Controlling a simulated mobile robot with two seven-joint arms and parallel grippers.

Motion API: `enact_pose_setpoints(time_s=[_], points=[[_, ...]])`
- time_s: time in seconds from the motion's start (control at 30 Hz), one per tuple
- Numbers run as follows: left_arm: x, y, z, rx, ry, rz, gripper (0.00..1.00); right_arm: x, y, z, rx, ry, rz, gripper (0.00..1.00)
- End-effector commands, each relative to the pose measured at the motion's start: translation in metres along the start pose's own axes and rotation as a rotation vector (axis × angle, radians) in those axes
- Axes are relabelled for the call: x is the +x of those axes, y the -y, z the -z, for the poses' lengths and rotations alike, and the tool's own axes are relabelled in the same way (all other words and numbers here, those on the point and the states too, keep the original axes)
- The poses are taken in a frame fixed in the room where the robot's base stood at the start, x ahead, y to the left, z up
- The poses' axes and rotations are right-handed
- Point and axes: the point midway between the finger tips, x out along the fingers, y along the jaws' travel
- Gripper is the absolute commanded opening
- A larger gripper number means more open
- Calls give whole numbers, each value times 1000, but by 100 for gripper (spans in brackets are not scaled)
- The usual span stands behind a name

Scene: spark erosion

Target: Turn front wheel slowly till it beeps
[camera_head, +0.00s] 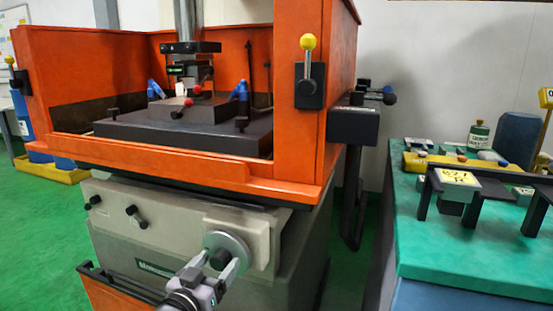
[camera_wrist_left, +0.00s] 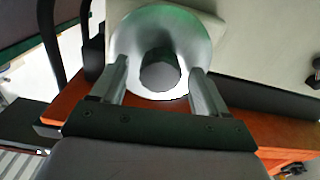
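The front wheel (camera_head: 235,243) is a round silver disc with a dark hub knob (camera_head: 220,259), on the grey lower front of the orange machine. My left gripper (camera_head: 216,264) is in front of it with its fingers pointing at the wheel. In the left wrist view the two fingers stand on either side of the black knob (camera_wrist_left: 161,70), with a visible gap on each side. The silver wheel face (camera_wrist_left: 188,38) lies behind them. The gripper is open and holds nothing; whether the fingertips touch the wheel face cannot be told. My right gripper is not in view.
The orange machine tank (camera_head: 180,165) overhangs the wheel. A dark rail (camera_head: 118,284) juts out at lower left. Small black knobs (camera_head: 137,217) sit left of the wheel. A green-topped bench (camera_head: 450,255) with gauges and blocks stands at right.

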Motion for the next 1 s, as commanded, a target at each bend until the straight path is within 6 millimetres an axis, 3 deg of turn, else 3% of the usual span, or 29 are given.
enact_pose_setpoints(time_s=[0.43,1.0], points=[[-3,0,1,2,1,0,74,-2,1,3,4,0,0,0],[-49,0,2,3,3,0,74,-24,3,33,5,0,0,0]])
